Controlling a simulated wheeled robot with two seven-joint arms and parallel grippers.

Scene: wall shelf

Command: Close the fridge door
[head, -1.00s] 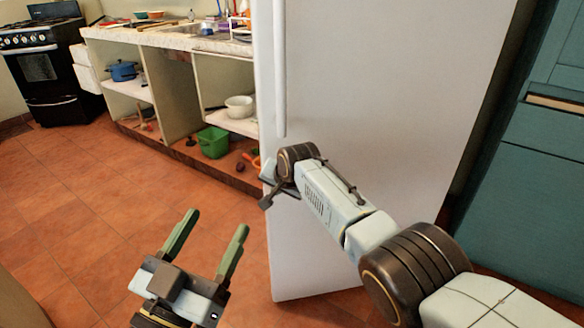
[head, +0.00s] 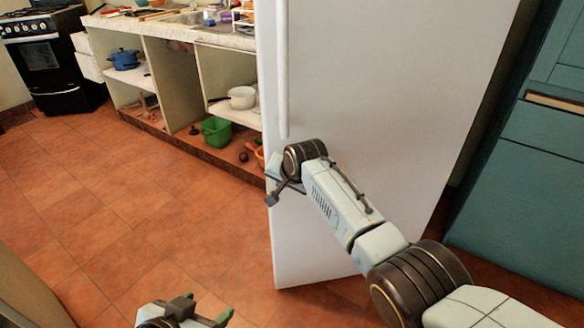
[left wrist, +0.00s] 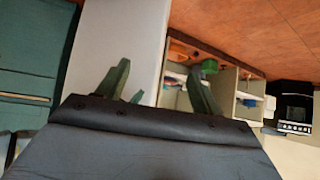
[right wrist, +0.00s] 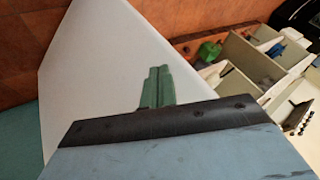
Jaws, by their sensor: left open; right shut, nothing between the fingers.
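The white fridge door (head: 385,90) fills the middle of the head view, with a long vertical handle (head: 282,70) near its left edge. It stands at an angle to the teal cabinet, and the fridge interior is hidden. My right arm reaches across the door's lower part. Its gripper is mostly hidden in the head view; in the right wrist view its fingers (right wrist: 157,87) are shut and empty before the white panel (right wrist: 95,75). I cannot tell if it touches. My left gripper (head: 207,310) is low, apart from the door, partly cut off; its fingers (left wrist: 160,88) are open and empty.
A teal cabinet (head: 525,190) stands to the right. At the left are an open counter (head: 165,75) with a green bin (head: 216,132) and pots, and a black stove (head: 45,62). The tiled floor (head: 110,215) before them is clear.

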